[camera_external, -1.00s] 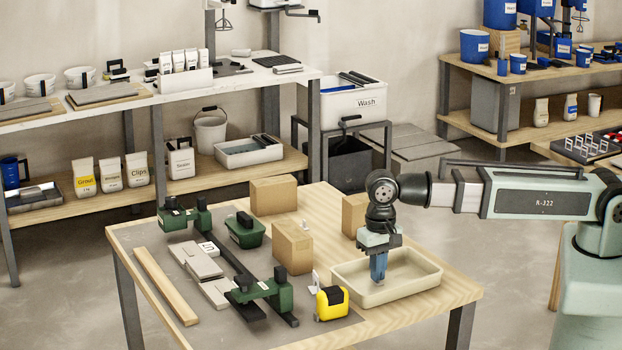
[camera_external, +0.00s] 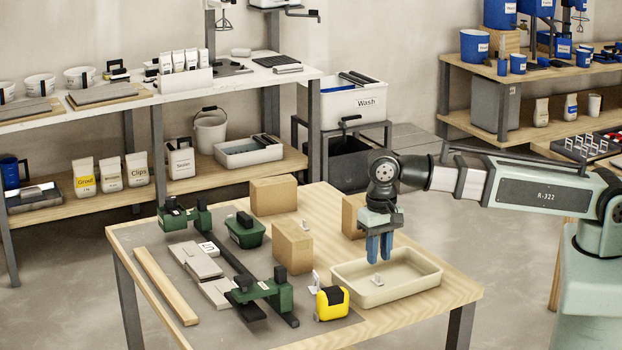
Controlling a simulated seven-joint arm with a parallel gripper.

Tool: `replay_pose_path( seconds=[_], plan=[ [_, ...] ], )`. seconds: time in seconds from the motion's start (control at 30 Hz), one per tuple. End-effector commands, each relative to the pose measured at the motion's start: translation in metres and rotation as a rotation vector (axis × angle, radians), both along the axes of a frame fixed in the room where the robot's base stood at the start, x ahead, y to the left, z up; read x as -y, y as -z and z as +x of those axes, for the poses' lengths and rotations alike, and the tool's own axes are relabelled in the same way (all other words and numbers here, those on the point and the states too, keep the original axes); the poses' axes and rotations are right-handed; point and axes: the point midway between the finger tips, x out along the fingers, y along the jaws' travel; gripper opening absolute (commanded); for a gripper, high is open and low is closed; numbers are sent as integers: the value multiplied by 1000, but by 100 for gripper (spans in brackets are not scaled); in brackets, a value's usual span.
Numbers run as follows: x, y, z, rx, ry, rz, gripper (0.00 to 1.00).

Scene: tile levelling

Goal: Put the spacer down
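The spacer (camera_external: 377,280) is a small white piece lying in the cream tray (camera_external: 428,284) on the wooden table. My gripper (camera_external: 379,260) is above the tray with its two blue fingers pointing down and apart. The gripper is open and empty, a little above the spacer. Another small white piece (camera_external: 316,277) stands beside the yellow tape measure, and one more (camera_external: 304,224) lies by the cardboard boxes.
The yellow tape measure (camera_external: 332,303) sits left of the tray. Cardboard boxes (camera_external: 292,247) stand behind it. Green clamp-like tools (camera_external: 265,291), grey tiles (camera_external: 203,262) and a wooden strip (camera_external: 166,286) lie on the left. Bare table shows right of the tray.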

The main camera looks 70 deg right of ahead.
Motion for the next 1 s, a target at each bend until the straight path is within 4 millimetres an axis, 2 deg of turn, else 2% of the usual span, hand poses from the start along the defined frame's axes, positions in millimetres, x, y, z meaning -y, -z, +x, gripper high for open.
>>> replay_pose_path(
  seconds=[0.3, 0.5, 0.7, 1.0],
  plan=[
    [0, -46, 1, 1, 0, 1, 27],
    [0, -66, 1, 0, 0, 0, 27],
    [0, -74, 0, 0, 0, 0, 27],
    [0, -75, 0, -1, 0, -1, 27]
  ],
)
